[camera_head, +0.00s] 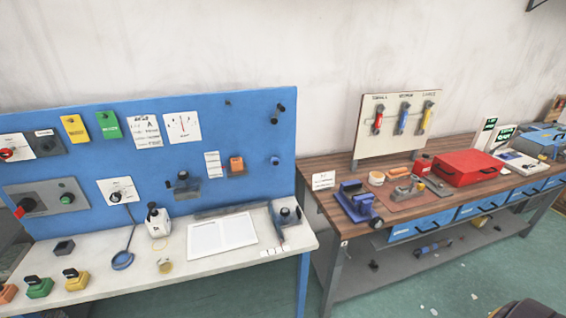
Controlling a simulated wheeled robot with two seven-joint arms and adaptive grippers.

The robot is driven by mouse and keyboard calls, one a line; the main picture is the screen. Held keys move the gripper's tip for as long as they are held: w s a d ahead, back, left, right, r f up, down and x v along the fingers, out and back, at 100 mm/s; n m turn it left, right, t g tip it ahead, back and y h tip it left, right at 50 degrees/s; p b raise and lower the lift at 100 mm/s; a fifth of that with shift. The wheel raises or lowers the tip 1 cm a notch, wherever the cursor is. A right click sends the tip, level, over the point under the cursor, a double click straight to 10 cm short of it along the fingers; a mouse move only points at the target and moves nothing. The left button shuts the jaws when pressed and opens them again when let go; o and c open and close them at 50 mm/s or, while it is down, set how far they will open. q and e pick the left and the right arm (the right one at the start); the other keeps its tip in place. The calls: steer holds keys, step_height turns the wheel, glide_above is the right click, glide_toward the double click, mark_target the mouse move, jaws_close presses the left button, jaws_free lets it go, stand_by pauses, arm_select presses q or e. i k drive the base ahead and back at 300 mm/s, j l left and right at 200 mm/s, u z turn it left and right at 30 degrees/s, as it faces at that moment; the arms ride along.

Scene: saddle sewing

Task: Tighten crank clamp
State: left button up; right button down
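No part is plainly marked as the crank clamp. A blue vise-like clamp (355,203) with a dark round end stands at the front left corner of the wooden bench. A smaller grey and blue device with a dark knob (287,213) sits at the right end of the white table. Another grey device with a dark knob (183,184) is mounted on the blue panel. At this size I cannot tell how tight any of them is. Neither of my grippers is in view. A dark rounded shape shows at the bottom right edge, too cut off to identify.
The wooden bench (330,205) holds a red case (466,168) and tools on a brown mat. A gap separates the two.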

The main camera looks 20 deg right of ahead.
mark_target(275, 162)
steer(key=i+l+z, duration=0.2)
steer(key=l, duration=2.1)
steer(key=k, duration=0.1)
